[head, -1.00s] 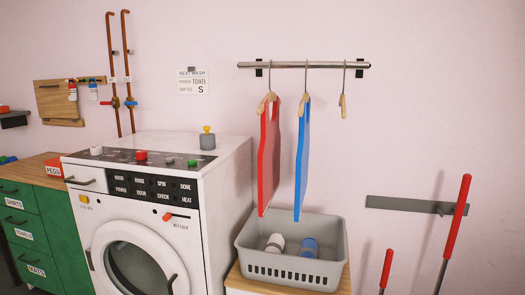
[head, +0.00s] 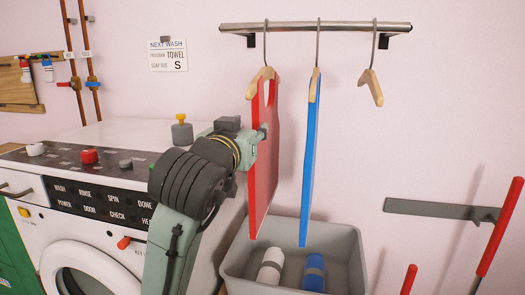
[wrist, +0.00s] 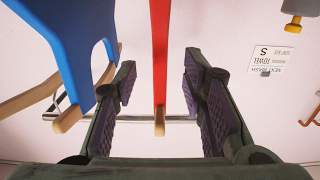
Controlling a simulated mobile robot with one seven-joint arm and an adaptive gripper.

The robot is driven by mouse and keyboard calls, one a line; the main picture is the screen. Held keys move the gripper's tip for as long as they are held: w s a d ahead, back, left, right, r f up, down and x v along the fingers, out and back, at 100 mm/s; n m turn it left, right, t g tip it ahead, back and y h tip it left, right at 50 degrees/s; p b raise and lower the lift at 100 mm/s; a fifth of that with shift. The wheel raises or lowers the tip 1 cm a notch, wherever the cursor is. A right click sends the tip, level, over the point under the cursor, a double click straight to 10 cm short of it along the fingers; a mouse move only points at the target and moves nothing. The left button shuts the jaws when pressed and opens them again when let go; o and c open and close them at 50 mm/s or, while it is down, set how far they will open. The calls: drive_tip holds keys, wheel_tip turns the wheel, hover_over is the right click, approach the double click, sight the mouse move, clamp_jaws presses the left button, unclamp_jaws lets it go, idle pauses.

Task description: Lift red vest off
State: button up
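The red vest (head: 263,180) hangs on a wooden hanger (head: 262,80) from the wall rail, at the left of the row. In the wrist view, which looks upside down, the red vest (wrist: 159,50) shows edge-on between my two fingers. My gripper (wrist: 158,80) is open, with a gap to the vest on each side. In the head view my gripper (head: 262,138) is at the upper part of the vest, and its fingers are mostly hidden. The vest is still on its hanger.
A blue vest (head: 311,165) hangs just right of the red one, close to my gripper. A bare hanger (head: 371,85) is farther right on the rail (head: 340,28). A grey basket (head: 345,250) with two rolls stands below. The washing machine (head: 60,215) is left.

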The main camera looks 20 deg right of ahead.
sight(255, 123)
drive_tip(key=p+x, duration=0.1)
drive_tip(key=x, duration=0.3)
drive_tip(key=shift+w+d, duration=0.2)
drive_tip(key=shift+w, duration=0.15)
drive_tip(key=x, duration=0.1)
drive_tip(key=p+x, duration=0.1)
drive_tip(key=x, duration=0.2)
drive_tip(key=shift+w+d+f+p, duration=0.15)
drive_tip(key=shift+f+p, duration=0.1)
drive_tip(key=shift+p, duration=0.15)
clamp_jaws()
